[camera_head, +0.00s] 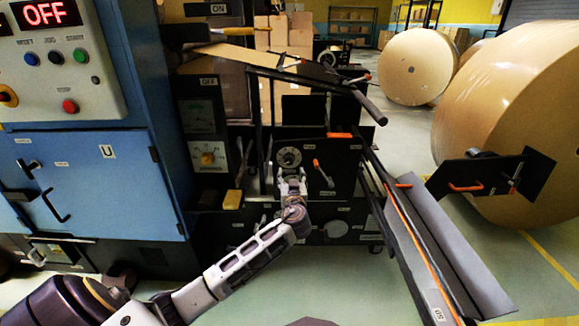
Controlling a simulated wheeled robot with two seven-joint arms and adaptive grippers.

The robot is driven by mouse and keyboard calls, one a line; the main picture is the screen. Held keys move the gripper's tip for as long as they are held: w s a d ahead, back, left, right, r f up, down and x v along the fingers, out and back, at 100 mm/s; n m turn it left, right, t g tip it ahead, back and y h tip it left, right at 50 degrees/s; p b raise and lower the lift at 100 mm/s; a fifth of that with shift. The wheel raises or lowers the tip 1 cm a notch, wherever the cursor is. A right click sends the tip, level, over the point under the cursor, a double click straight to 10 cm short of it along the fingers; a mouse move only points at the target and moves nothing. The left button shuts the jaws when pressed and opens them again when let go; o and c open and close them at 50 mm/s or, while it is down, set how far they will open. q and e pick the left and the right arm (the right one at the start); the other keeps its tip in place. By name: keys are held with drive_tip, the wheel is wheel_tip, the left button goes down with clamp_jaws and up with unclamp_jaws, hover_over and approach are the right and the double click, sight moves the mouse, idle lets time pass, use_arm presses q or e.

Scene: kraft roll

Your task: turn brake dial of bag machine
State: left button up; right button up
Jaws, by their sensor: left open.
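A round dial (289,157) with a pale scale ring sits on a black panel in the middle of the machine. Its label is too small to read. My left gripper (290,172) is at the end of my arm, just below and in front of this dial, and hides its lower edge. The gripper is open, and I see nothing in it. I cannot tell whether its fingers touch the dial. My right gripper is not in view.
An orange-tipped lever (320,170) is close to the right of the dial. A blue cabinet (100,175) with a red OFF display (45,14) stands at the left. A long sloping chute (435,245) runs down at right, near large kraft rolls (515,125). Pale floor is open beyond.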

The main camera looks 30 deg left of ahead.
sight(289, 162)
use_arm(q)
drive_tip(key=b+x, duration=0.1)
drive_tip(key=x, duration=0.4)
drive_tip(key=shift+w+a, duration=0.25)
drive_tip(key=shift+w, duration=0.05)
drive_tip(key=shift+b+x, duration=0.5)
drive_tip(key=shift+x, duration=0.75)
drive_tip(key=shift+w+a, duration=0.2)
drive_tip(key=shift+w, duration=0.1)
drive_tip(key=c, duration=1.1)
drive_tip(key=shift+o, duration=0.2)
